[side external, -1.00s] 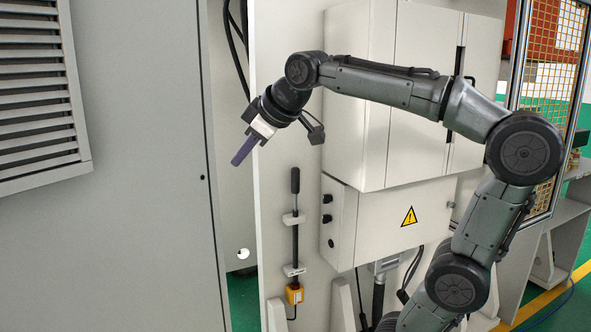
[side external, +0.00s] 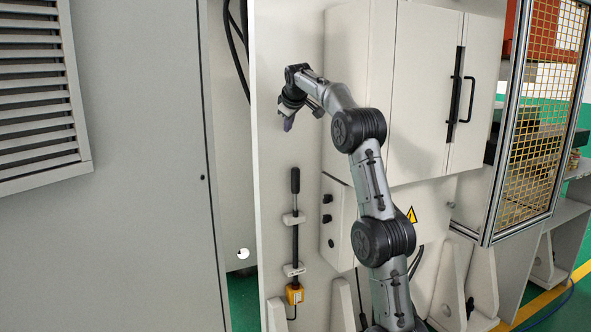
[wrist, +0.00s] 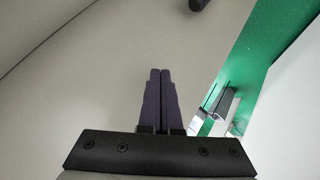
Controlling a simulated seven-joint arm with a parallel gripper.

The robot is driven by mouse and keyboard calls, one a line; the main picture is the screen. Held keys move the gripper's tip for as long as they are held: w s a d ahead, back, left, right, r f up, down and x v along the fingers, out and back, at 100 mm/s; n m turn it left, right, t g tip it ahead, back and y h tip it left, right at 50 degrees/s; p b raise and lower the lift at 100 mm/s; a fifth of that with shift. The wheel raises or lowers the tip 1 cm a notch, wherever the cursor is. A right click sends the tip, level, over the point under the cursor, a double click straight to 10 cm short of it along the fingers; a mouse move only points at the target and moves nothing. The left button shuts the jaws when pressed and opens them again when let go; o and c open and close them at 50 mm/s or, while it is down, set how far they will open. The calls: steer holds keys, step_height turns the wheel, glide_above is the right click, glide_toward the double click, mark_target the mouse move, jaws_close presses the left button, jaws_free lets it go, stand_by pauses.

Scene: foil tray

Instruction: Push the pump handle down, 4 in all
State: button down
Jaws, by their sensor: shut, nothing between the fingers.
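The pump handle (side external: 295,181) is a black grip on top of a thin dark upright rod. In the wrist view my two dark fingers (wrist: 160,72) lie together, shut and empty. A dark rounded end (wrist: 198,4) shows at the top edge there, possibly the handle's grip, mostly cut off.
A white cabinet (side external: 358,90) stands right of the handle, with a lower box carrying black knobs (side external: 327,208). A large grey panel (side external: 140,190) stands at the left. A mesh guard (side external: 545,110) is at the far right. The panel around the handle looks clear.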

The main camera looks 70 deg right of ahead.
mark_target(297, 171)
steer(key=shift+s+d+f+g, duration=0.3)
steer(key=shift+s+d+f, duration=0.55)
steer(key=shift+s+d, duration=0.25)
steer(key=shift+w+f, duration=0.1)
steer(key=shift+f, duration=4.3)
steer(key=shift+f, duration=0.1)
steer(key=shift+f, duration=0.3)
